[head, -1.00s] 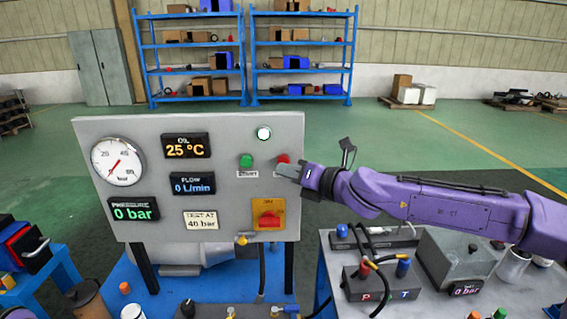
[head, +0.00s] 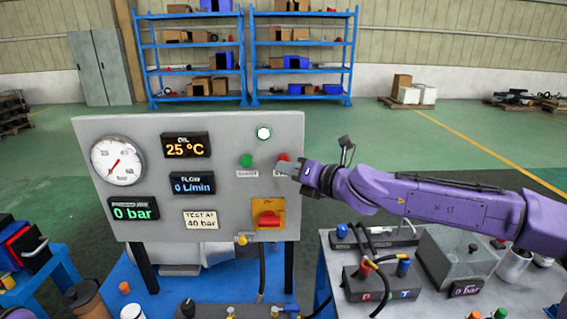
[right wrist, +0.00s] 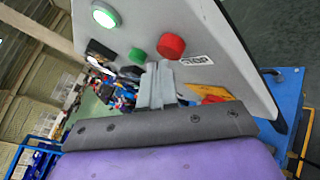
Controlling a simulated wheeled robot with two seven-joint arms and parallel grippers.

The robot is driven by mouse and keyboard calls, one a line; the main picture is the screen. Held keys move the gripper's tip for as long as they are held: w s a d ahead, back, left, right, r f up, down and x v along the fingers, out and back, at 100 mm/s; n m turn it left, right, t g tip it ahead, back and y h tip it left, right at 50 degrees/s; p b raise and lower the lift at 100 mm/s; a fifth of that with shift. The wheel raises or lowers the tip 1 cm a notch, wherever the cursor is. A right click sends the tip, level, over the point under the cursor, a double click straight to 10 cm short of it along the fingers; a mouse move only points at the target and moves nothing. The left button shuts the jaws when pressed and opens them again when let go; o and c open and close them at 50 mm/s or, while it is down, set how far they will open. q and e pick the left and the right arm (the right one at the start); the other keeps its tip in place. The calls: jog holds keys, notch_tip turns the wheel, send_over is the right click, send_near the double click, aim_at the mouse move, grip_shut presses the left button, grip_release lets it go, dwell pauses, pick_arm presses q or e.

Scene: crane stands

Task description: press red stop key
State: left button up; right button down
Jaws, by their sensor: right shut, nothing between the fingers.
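The red stop key (head: 284,157) is a round red button on the upper right of the grey control panel (head: 225,222). My right gripper (head: 286,168) is shut and empty, with its tips at the key's lower edge in the head view, partly covering the label below. In the right wrist view the red key (right wrist: 171,46) stands out from the panel above a STOP label (right wrist: 197,60), just beyond the shut fingertips (right wrist: 160,72). Whether the tips touch it cannot be told. My left gripper is not in view.
A green button (head: 246,160) sits left of the red key and a lit white lamp (head: 263,133) above. A red rotary switch (head: 269,219) on a yellow plate is below. The pressure display (head: 134,209) reads 0 bar. A bench with hydraulic parts (head: 376,281) stands at right.

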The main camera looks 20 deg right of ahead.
jog(key=shift+w+d, duration=0.15)
jog(key=shift+w, duration=0.3)
dwell(0.7)
dwell(0.4)
jog(key=shift+s+a, duration=0.25)
jog(key=shift+s, duration=0.6)
jog(key=shift+s, duration=0.1)
jog(key=s, duration=0.1)
jog(key=s+a, duration=0.1)
jog(key=s, duration=0.2)
jog(key=shift+s+a+b, duration=0.25)
jog(key=shift+s+b, duration=0.05)
jog(key=shift+b, duration=0.05)
